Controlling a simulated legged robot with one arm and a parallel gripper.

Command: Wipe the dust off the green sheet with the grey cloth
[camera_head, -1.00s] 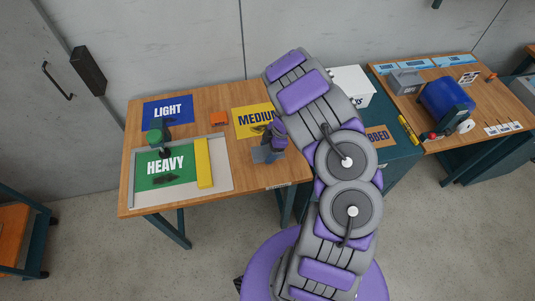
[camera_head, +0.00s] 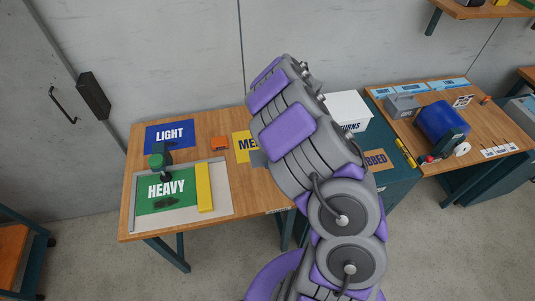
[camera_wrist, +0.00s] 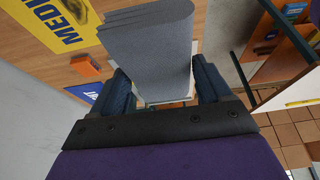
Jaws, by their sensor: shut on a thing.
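The green sheet marked HEAVY (camera_head: 150,203) lies flat on a pale board at the left of the wooden table in the head view. A dark patch (camera_head: 167,203), which looks like dust, lies on its lower part. My gripper (camera_wrist: 163,82) is shut on the folded grey cloth (camera_wrist: 150,45) in the wrist view; the cloth sticks out beyond the fingers. In the head view my arm hides most of the gripper, which is right of the sheet and apart from it. The green sheet is not recognisable in the wrist view.
A yellow bar (camera_head: 204,187) stands along the green sheet's right side. A blue LIGHT sheet (camera_head: 170,136), an orange block (camera_head: 220,143) and a yellow MEDIUM sheet (camera_head: 241,147) lie behind. A white box (camera_head: 347,108) stands right.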

